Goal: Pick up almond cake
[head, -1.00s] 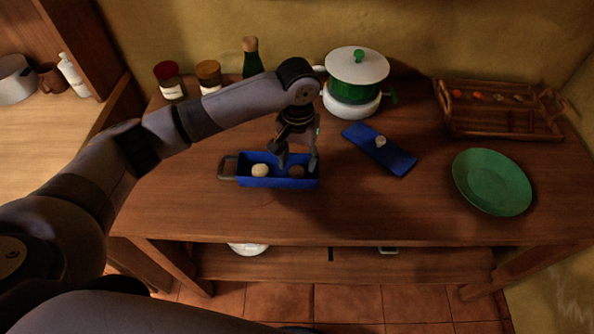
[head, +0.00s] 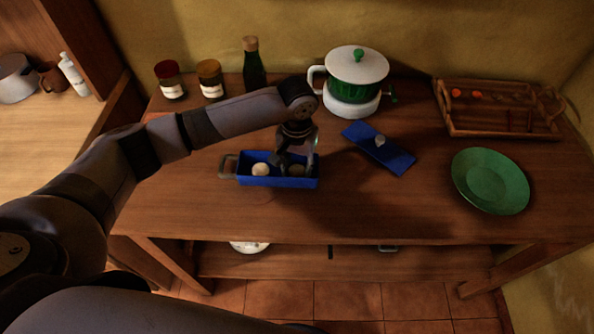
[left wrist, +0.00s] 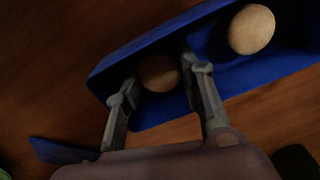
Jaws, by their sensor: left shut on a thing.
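A blue rectangular dish (head: 258,180) with a grey end handle stands on the wooden table. It holds a pale round cake (head: 260,169) on the left and a darker brown round cake (head: 297,171) on the right. I take the brown one for the almond cake, though I cannot be sure. My left gripper (head: 290,168) reaches down into the dish's right part. In the left wrist view its fingers (left wrist: 160,88) are on both sides of the brown cake (left wrist: 159,72), shut on it inside the dish. The pale cake (left wrist: 251,29) lies apart. My right gripper is out of view.
The dish's blue lid (head: 379,152) lies behind right. A green plate (head: 490,181) is at the right, a wooden tray (head: 497,131) behind it. A green and white pot (head: 357,75), two jars (head: 210,80) and a bottle (head: 253,65) stand at the back. The front table is clear.

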